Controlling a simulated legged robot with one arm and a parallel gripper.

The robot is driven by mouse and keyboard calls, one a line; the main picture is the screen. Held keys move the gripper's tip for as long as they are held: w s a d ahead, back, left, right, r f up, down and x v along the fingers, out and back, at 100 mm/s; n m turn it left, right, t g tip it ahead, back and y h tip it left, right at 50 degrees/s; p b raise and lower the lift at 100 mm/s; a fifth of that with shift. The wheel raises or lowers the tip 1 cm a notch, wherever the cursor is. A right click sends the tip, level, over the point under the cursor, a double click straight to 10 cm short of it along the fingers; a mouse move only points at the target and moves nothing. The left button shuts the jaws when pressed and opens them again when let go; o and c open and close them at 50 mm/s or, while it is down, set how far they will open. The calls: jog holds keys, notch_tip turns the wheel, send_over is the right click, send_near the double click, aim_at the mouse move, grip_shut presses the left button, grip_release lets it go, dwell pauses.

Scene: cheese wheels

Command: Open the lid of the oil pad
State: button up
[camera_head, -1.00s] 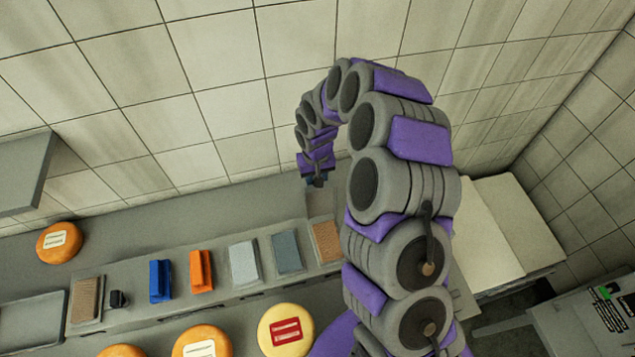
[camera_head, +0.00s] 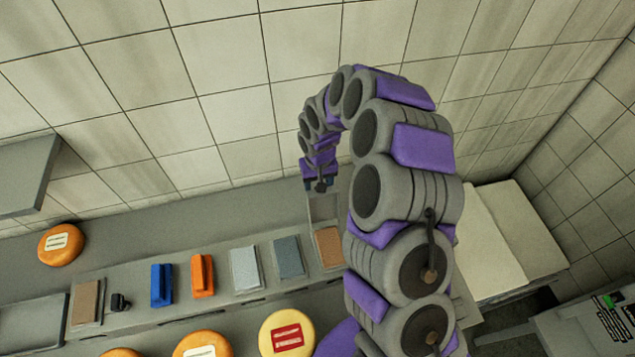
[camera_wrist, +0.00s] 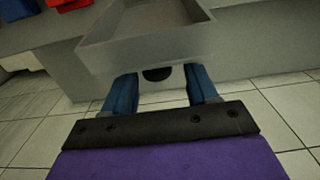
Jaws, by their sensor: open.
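A brown oil pad (camera_head: 329,248) lies at the right end of the row on the grey counter. A pale grey panel, seemingly its lid (camera_head: 322,207), stands up behind it. My gripper (camera_head: 321,185) is at the top of this panel, with its fingers apart. In the wrist view, the blue fingers of my gripper (camera_wrist: 162,92) lie on either side of a dark round knob (camera_wrist: 157,74), under the edge of a shallow grey tray-like piece, seemingly the lid (camera_wrist: 145,40). I cannot tell whether the fingers touch the knob.
Grey pads (camera_head: 289,257), an orange block (camera_head: 202,275) and a blue block (camera_head: 161,285) stand left of the oil pad. Another brown pad (camera_head: 86,303) is farther left. Several cheese wheels (camera_head: 287,335) lie in front. The tiled wall (camera_head: 220,90) is close behind.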

notch_tip(320, 180, up, 17)
jog(key=p, duration=0.2)
dwell(0.3)
jog(key=shift+a, duration=0.1)
dwell(0.4)
